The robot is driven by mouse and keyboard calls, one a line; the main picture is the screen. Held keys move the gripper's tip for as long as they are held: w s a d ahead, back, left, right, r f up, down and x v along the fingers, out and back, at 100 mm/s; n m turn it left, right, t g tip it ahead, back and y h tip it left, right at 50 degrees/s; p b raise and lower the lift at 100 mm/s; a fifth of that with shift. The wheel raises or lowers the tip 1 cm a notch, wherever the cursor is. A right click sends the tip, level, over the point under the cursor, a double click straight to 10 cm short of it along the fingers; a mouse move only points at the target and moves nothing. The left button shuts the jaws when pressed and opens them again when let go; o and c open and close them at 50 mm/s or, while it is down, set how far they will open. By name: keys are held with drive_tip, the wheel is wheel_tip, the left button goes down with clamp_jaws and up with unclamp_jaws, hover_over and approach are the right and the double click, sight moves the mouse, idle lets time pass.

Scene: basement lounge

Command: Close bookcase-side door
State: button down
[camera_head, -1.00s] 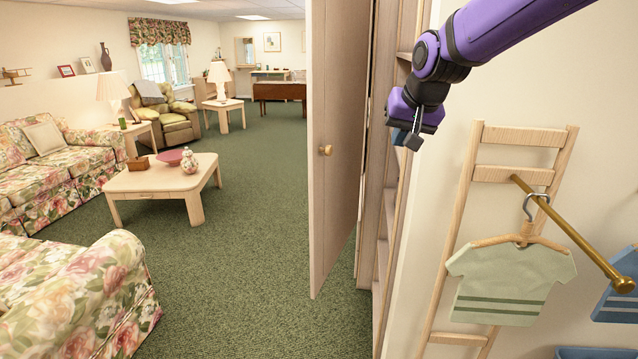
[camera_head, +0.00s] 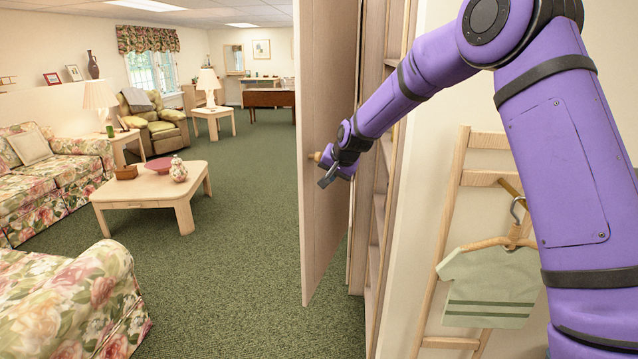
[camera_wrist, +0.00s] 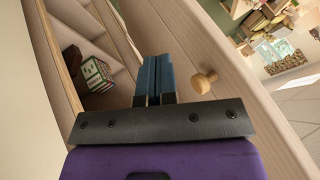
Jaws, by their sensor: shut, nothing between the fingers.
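The bookcase-side door (camera_head: 325,220) stands open, a tall pale wood panel seen at a steep angle beside the bookcase (camera_head: 384,215). The knob (camera_wrist: 205,82) is clear in the wrist view, just right of the fingers. My gripper (camera_head: 328,178) is shut and empty, in front of the door near knob height. In the wrist view its blue fingers (camera_wrist: 157,75) are together, beside the knob and not around it. I cannot tell whether they touch the door.
A wooden rack (camera_head: 455,225) with a green shirt-shaped hanger (camera_head: 491,288) stands at the right. A floral armchair (camera_head: 70,300) is at the lower left. Green carpet (camera_head: 230,260) left of the door is clear.

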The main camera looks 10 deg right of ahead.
approach(305, 195)
wheel_tip(305, 195, down, 4)
drive_tip(key=d, duration=0.2)
drive_tip(key=shift+w+a+f, duration=0.2)
drive_tip(key=shift+w+a, duration=1.15)
drive_tip(key=shift+a, duration=0.3)
drive_tip(key=shift+a, duration=0.1)
